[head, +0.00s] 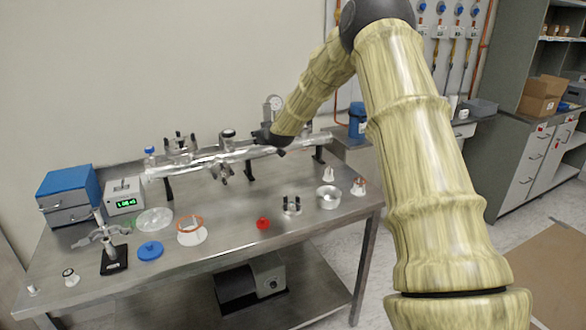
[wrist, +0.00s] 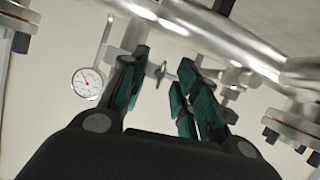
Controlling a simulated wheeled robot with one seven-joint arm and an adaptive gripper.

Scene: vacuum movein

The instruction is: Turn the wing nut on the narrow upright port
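In the wrist view, a small metal wing nut (wrist: 158,71) shows between the fingertips of my gripper (wrist: 165,65). It sits by a narrow metal port tube (wrist: 132,34), close to the left finger; I cannot tell whether they touch. The teal-padded fingers stand apart, with a visible gap to the right finger. In the head view, my gripper (head: 270,139) is dark and small at the shiny manifold pipe (head: 205,161), near the dial gauge (head: 276,102). My arm and gripper hide the wing nut there.
The gauge also shows left of my gripper in the wrist view (wrist: 88,82). Pipes and flanges (wrist: 293,127) crowd the right side. A steel table (head: 220,250) carries a blue-topped box (head: 68,184), a blue disc (head: 150,251), a red cap (head: 263,223) and a metal ring (head: 328,197).

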